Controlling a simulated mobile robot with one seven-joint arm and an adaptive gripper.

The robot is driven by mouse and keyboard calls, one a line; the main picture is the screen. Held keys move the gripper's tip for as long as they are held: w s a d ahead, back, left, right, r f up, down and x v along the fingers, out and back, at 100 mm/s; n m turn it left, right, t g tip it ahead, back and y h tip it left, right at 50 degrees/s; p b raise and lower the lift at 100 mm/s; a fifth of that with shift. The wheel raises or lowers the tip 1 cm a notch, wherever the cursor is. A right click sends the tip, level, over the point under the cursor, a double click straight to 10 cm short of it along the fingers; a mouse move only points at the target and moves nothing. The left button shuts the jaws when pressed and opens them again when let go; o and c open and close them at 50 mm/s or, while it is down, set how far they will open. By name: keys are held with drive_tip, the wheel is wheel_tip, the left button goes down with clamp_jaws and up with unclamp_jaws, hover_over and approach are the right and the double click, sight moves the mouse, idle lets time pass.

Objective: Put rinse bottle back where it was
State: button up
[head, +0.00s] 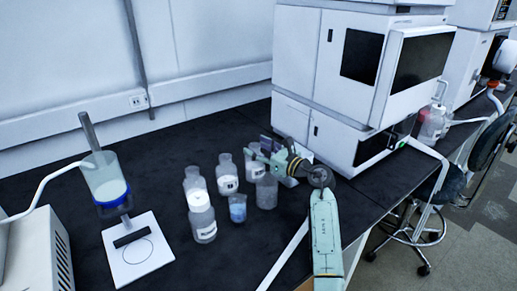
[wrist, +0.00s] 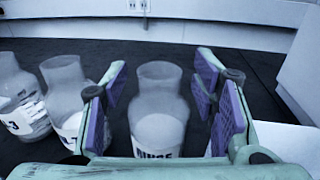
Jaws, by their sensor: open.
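The rinse bottle (wrist: 158,112) is a clear, wide-necked bottle with pale contents and a label reading RINSE, partly cut off by my gripper's body. It stands upright between the spread fingers of my gripper (wrist: 162,82), with a gap visible on both sides. In the head view my gripper (head: 262,153) is low over the black bench at the right end of a bottle group. The bottle at its fingertips (head: 250,168) appears to be the rinse bottle, partly covered by the gripper.
Several similar bottles (head: 228,176) and a small beaker with blue liquid (head: 238,208) stand close left. A white chromatography stack (head: 330,60) rises behind right. A stirrer plate (head: 138,252) and a blue-ringed vessel (head: 105,178) are at left. Bench between vessel and bottles is clear.

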drive_tip(key=b+v, duration=0.5)
drive_tip(key=v, duration=0.7)
